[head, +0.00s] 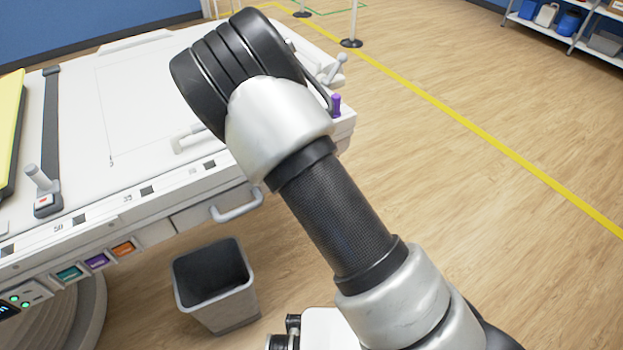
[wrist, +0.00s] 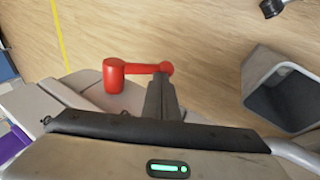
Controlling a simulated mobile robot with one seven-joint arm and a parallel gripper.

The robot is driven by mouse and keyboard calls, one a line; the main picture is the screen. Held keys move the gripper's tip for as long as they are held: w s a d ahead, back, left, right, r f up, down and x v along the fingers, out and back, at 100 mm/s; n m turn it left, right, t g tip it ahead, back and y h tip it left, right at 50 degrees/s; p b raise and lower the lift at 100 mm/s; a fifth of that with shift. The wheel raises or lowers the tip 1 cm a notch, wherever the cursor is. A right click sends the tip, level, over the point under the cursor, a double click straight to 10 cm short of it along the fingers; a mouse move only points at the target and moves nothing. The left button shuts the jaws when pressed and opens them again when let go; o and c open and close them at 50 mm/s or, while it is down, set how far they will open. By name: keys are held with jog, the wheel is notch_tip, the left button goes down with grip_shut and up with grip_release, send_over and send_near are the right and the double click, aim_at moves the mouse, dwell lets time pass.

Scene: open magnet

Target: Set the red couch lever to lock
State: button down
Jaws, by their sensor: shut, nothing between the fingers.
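The red couch lever shows in the wrist view (wrist: 138,69). It has a thick upright red cylinder at its left end, a thin bar, and a smaller rounded end at the right. My gripper (wrist: 160,80) is shut and empty, its dark fingertips at or just in front of that smaller end; I cannot tell whether they touch it. The lever and my gripper are hidden in the head view. The lock marking is not visible.
The white couch (head: 140,70) fills the left of the head view, with a purple knob (head: 336,104) and a grey handle (head: 336,68) at its corner. A grey bin (head: 214,282) stands below; it also shows in the wrist view (wrist: 262,75).

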notch_tip(320, 180, down, 2)
jog(key=shift+w+d+f+t+h+b, duration=0.1)
jog(key=shift+w+d+t+h+b, duration=0.05)
jog(key=shift+t+h+b, duration=0.95)
jog(key=shift+w+d+f, duration=0.1)
jog(key=shift+w+d+f+b, duration=0.15)
jog(key=shift+d+f+b, duration=0.15)
jog(key=shift+f, duration=0.1)
jog(key=shift+w+d+f+b, duration=0.1)
jog(key=shift+d+f+b, duration=0.05)
jog(key=shift+f+b, duration=0.2)
jog(key=shift+w+d+f, duration=0.3)
jog(key=shift+d+f, duration=0.15)
jog(key=shift+f, duration=0.1)
jog(key=shift+d+b, duration=0.1)
jog(key=shift+b, duration=0.2)
